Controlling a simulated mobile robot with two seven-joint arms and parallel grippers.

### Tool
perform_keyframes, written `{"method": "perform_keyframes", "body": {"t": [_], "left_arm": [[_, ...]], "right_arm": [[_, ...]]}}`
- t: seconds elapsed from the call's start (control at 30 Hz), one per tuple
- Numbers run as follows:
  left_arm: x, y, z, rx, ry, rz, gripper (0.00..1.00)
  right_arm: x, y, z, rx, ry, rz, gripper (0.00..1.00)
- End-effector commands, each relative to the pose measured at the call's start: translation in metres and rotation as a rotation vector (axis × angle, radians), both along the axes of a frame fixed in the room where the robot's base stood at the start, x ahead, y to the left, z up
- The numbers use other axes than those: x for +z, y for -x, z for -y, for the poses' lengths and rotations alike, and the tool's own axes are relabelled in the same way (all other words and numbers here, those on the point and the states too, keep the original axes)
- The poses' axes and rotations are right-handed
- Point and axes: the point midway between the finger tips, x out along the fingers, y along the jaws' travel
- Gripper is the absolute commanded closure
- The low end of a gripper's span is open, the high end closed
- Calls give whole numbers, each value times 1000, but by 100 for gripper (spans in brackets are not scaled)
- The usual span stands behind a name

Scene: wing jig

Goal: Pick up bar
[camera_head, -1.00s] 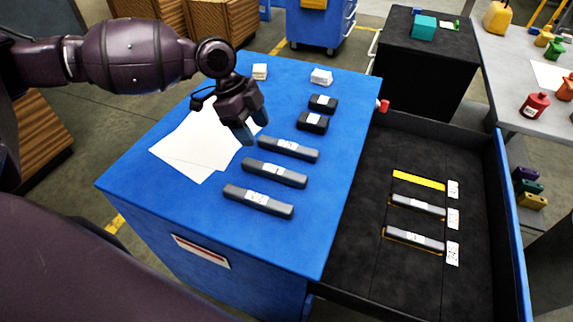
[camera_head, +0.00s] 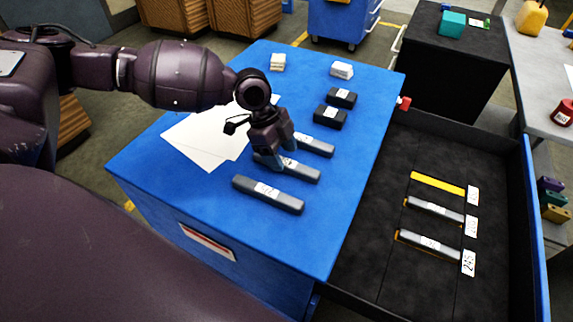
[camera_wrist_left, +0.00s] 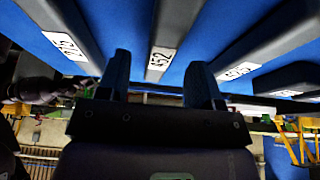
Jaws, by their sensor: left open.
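Three grey bars with white labels lie in a row on the blue cabinet top: a near bar (camera_head: 268,194), a middle bar (camera_head: 303,173) and a far bar (camera_head: 316,146). My left gripper (camera_head: 275,156) is open at the middle bar and covers its left part in the head view. In the left wrist view the fingers (camera_wrist_left: 158,88) stand apart with the bar labelled 452 (camera_wrist_left: 168,28) between them. I cannot tell whether they touch it. My right gripper is not in view.
The open black drawer (camera_head: 385,275) at right has a yellow empty slot (camera_head: 437,184) and two bars (camera_head: 430,244) in slots beside white labels. Two black blocks (camera_head: 330,116), white stacks (camera_head: 341,69) and paper sheets (camera_head: 200,135) lie on the cabinet top (camera_head: 150,200).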

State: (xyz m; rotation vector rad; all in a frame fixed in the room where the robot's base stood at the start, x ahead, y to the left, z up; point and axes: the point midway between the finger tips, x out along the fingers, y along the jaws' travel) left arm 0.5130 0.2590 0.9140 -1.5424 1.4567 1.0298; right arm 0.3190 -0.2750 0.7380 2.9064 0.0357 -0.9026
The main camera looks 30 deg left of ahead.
Motion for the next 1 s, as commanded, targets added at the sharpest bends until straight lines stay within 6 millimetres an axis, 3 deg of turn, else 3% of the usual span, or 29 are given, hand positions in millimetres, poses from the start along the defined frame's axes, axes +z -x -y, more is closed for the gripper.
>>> {"method": "perform_keyframes", "body": {"t": [0.2,0.47,0.83,1.0], "left_arm": [[-19,-1,7,1,0,-2,40],[-20,-1,8,1,0,-1,42],[-19,0,8,1,0,-1,99],[-19,-1,8,1,1,0,100]], "right_arm": [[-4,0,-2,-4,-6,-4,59],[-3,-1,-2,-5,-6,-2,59],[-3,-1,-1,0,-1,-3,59],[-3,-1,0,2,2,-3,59]]}}
